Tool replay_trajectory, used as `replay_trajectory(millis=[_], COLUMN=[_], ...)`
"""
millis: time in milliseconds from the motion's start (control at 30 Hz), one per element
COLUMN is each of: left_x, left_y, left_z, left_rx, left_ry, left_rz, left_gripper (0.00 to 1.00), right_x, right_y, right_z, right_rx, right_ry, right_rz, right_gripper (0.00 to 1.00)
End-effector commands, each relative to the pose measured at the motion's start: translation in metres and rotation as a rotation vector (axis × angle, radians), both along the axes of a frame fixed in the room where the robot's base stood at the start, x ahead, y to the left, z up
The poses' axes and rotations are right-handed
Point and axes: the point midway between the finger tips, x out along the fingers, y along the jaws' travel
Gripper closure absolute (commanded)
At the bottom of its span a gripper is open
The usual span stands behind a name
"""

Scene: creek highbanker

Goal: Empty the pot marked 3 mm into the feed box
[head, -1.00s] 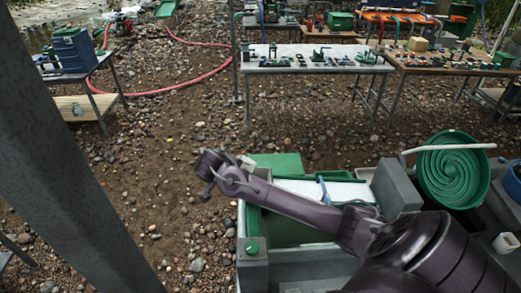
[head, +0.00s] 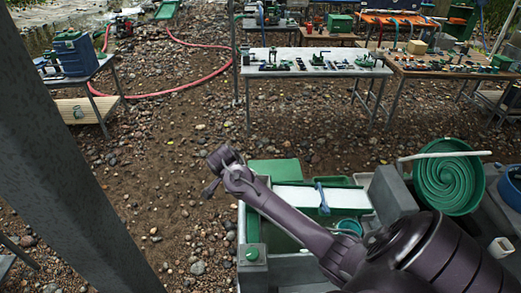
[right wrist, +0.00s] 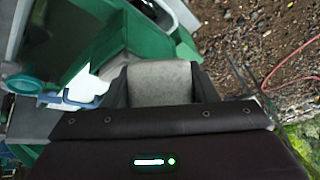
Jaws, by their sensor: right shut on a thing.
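In the right wrist view a plain grey thing (right wrist: 160,88) fills the space between the dark fingers of my right gripper (right wrist: 162,76), which is shut on it. It may be the pot; no 3 mm mark can be read. In the head view my right arm reaches from the lower right over the grey and green washing rig (head: 253,272), its dark end (head: 222,168) above the gravel at the rig's left edge. The held thing cannot be made out there. A green trough (right wrist: 110,40) shows beside the gripper in the wrist view; I cannot tell if it is the feed box. My left gripper is out of view.
A blue clamp-like piece (head: 322,198) crosses the rig's white panel. Worktables with small parts (head: 283,72) stand behind. Gravel lies open at left, with a red hose (head: 160,92).

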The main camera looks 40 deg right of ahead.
Motion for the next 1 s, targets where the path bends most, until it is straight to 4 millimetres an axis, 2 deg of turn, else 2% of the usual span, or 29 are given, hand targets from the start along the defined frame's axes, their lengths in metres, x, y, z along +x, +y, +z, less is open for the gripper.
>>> replay_trajectory(millis=[400,700,1000], left_x=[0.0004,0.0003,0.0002], left_y=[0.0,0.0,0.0], left_z=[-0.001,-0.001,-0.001], left_rx=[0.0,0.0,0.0], left_ry=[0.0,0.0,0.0], left_rz=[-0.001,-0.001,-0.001], left_gripper=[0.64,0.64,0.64], right_x=[0.0004,0.0002,0.0002], right_y=[0.0005,0.0008,0.0002], right_z=[0.0008,0.002,0.0023], right_rx=[0.05,0.199,0.207], right_ry=[-0.001,0.004,0.004], right_rz=[0.001,0.001,0.002], right_gripper=[0.74,0.74,0.74])
